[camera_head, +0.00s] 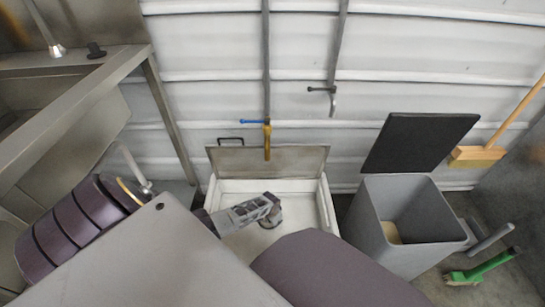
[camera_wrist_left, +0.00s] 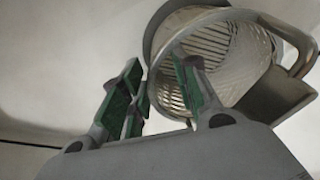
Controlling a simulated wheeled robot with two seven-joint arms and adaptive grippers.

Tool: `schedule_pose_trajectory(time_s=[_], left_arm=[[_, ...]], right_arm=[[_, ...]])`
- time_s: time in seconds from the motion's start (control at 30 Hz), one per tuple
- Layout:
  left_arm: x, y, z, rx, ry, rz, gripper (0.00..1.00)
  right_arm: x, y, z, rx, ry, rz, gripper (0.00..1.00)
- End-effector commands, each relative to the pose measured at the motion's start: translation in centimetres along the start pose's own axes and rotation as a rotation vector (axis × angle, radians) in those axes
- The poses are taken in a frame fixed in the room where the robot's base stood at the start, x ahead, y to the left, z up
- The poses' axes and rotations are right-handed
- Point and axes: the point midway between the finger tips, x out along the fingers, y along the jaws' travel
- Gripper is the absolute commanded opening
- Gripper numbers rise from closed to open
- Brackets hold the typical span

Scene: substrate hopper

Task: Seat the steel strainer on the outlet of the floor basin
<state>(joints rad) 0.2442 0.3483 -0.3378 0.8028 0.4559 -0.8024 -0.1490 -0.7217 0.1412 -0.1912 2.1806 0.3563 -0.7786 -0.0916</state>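The steel strainer (camera_wrist_left: 222,48) is a round, slotted metal basket in the left wrist view, with a bent handle (camera_wrist_left: 302,45) on its right. It appears tilted, its open side facing the camera. In the head view, the strainer (camera_head: 273,214) shows small at my left gripper's tip, inside the white floor basin (camera_head: 325,208). My left gripper (camera_wrist_left: 160,80) has its green-padded fingers apart; the right-hand finger overlaps the strainer's rim in the picture. Whether they touch is unclear. I cannot make out the basin's outlet. My right gripper is out of view.
The basin's lid (camera_head: 268,160) stands raised behind it, below a yellow-and-blue tap (camera_head: 267,140). A grey bin (camera_head: 395,240) with its dark lid (camera_head: 420,142) up stands close on the right. A green brush (camera_head: 480,268) lies on the floor. A steel sink bench (camera_head: 75,115) stands left.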

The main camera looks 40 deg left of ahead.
Motion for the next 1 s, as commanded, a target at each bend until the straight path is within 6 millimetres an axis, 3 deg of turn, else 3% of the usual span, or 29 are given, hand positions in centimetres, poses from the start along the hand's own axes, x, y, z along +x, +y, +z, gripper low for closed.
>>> schedule_pose_trajectory(time_s=[1.0], left_arm=[[-5.5,0.1,0.0,0.002,0.001,-0.001,0.3]], right_arm=[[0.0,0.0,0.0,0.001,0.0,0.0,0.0]])
